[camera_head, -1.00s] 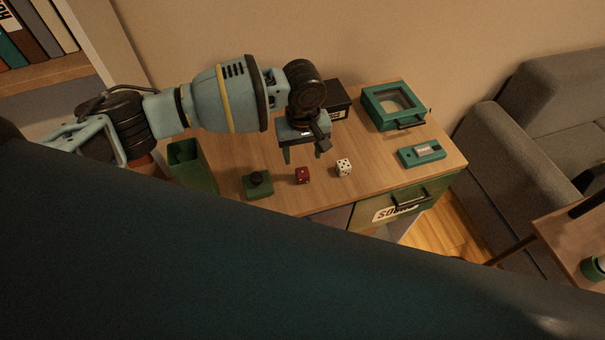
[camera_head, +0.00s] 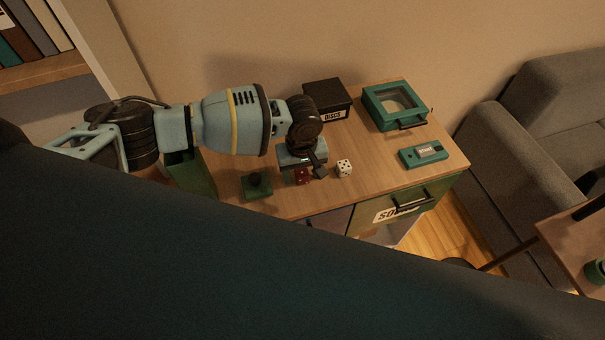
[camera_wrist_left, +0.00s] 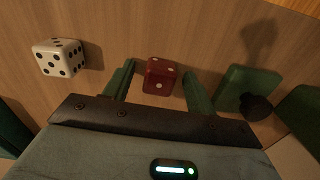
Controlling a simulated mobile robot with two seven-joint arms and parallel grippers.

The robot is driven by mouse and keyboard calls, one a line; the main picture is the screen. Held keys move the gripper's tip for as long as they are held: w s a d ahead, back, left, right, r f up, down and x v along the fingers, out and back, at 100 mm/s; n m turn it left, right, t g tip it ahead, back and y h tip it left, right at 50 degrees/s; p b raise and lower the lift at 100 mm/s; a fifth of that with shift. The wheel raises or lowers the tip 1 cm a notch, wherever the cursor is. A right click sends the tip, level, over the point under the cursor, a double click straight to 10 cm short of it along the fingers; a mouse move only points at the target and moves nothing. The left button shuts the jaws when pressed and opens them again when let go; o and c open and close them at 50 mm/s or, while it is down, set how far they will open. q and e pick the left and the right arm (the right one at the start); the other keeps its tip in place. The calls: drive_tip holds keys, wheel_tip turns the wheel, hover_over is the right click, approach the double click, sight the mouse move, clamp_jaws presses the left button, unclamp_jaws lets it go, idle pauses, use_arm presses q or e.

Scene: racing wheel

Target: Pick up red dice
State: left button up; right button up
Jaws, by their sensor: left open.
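The red dice (camera_head: 303,176) lies on the wooden desk (camera_head: 362,155), partly hidden by my left gripper in the head view. My left gripper (camera_head: 302,172) is open and stands over the red dice. In the left wrist view the red dice (camera_wrist_left: 160,76) lies between the two green fingers (camera_wrist_left: 158,88), with a gap on each side. The right gripper is not in view.
A white dice (camera_head: 344,168) lies just right of the red one. A green base with a black knob (camera_head: 256,185) is to its left. A black box (camera_head: 327,99), a glass-lidded green box (camera_head: 394,107) and a small teal device (camera_head: 423,154) stand farther back and right.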

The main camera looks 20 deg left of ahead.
sight(302, 172)
use_arm(q)
drive_tip(key=c, duration=1)
drive_tip(key=shift+r, duration=0.15)
drive_tip(key=shift+c, duration=0.2)
drive_tip(key=shift+r, duration=0.55)
wheel_tip(302, 172, up, 2)
drive_tip(key=shift+w+r, duration=0.1)
drive_tip(key=shift+r, duration=0.1)
drive_tip(key=s+d, duration=0.1)
drive_tip(key=s, duration=0.4)
drive_tip(key=s+d+r, duration=0.1)
drive_tip(key=s, duration=0.4)
drive_tip(key=s+d, duration=0.1)
drive_tip(key=s, duration=0.4)
drive_tip(key=shift+s+d+r+p, duration=0.1)
drive_tip(key=shift+s+r+p, duration=0.05)
drive_tip(key=shift+s+p, duration=0.25)
